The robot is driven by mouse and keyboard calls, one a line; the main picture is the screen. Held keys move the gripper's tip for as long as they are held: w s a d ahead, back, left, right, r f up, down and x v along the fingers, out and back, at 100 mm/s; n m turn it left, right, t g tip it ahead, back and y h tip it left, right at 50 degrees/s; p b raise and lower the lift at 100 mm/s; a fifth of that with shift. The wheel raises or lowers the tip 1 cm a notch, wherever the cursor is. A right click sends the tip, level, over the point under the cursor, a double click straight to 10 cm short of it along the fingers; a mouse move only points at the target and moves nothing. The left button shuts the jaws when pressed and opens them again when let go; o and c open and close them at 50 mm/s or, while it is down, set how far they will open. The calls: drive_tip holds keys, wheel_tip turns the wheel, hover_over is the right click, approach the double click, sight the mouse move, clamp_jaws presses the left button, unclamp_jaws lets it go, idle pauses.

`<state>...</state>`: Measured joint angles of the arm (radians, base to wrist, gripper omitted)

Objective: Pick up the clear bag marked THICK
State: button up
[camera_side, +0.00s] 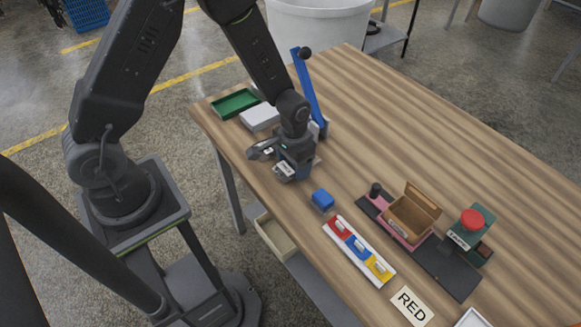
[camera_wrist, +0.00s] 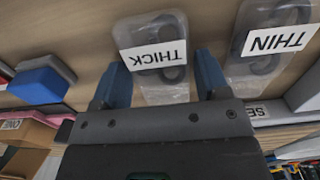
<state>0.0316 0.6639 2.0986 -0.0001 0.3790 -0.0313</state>
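The clear bag marked THICK (camera_wrist: 153,30) shows in the wrist view with its white label upside down and dark rings or hose pieces inside. My gripper (camera_wrist: 161,60) is open, with one blue finger on each side of the bag's lower part. I cannot tell whether either finger touches it. A second clear bag, marked THIN (camera_wrist: 268,55), is to the right, outside the fingers. In the side view my gripper (camera_side: 295,172) points down low over the table's left edge area. The bags are largely hidden by it there.
A blue block (camera_side: 322,199) is near the gripper on the wooden table (camera_side: 430,130). A blue lever stand (camera_side: 306,90) and green tray (camera_side: 235,103) are behind.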

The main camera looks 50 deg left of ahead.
drive_tip(key=c, duration=0.6)
drive_tip(key=shift+o, duration=0.2)
